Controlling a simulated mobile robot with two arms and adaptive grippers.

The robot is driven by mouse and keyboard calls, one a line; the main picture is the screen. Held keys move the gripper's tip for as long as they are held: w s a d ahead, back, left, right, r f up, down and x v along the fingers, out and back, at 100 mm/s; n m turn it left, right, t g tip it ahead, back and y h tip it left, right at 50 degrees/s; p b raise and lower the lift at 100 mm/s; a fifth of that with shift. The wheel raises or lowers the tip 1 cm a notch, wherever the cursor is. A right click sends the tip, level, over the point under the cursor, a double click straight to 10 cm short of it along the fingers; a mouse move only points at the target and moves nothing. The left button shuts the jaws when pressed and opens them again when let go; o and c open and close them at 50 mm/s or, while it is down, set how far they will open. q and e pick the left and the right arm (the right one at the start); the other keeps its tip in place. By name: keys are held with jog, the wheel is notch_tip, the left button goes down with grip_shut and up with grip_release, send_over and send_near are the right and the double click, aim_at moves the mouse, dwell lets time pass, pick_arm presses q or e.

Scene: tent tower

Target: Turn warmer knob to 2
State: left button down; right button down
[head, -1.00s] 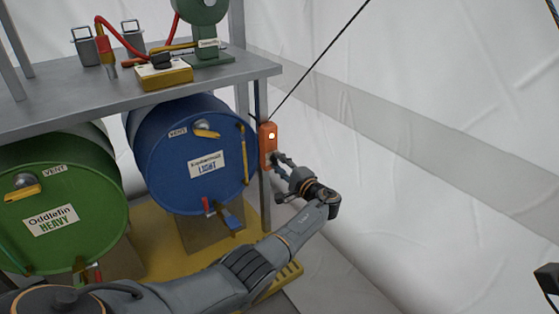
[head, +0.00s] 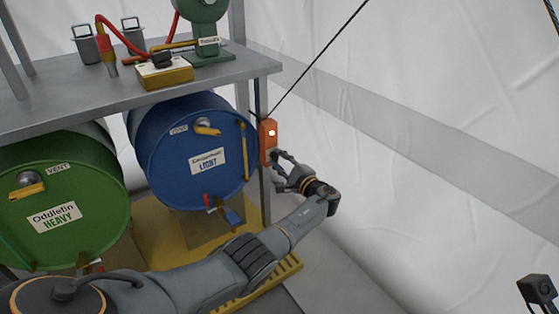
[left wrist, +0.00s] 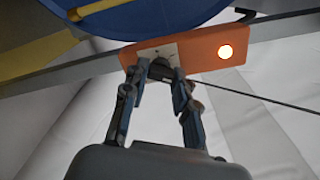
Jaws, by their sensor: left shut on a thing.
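The warmer is an orange box (head: 268,134) on the rack's right post, with a lit round lamp near its top in the head view. In the left wrist view the orange box (left wrist: 200,50) lies across the picture, its lamp glowing at the right. The dark knob (left wrist: 161,68) sits on a pale dial plate. My left gripper (head: 277,156) reaches the lower part of the box; in the left wrist view its fingers (left wrist: 160,75) are closed on the knob from both sides. The knob's setting is not readable.
A blue drum (head: 185,160) lies just left of the box, and a green drum (head: 60,205) farther left. A grey shelf (head: 215,72) is above them. A dark cable (head: 320,55) runs up from the box. White tent wall (head: 420,150) fills the right.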

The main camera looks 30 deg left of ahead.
pick_arm(q)
jog(key=c, duration=1)
grip_release()
jog(key=shift+c, duration=0.2)
jog(key=v, duration=1.2)
jog(key=shift+f, duration=0.1)
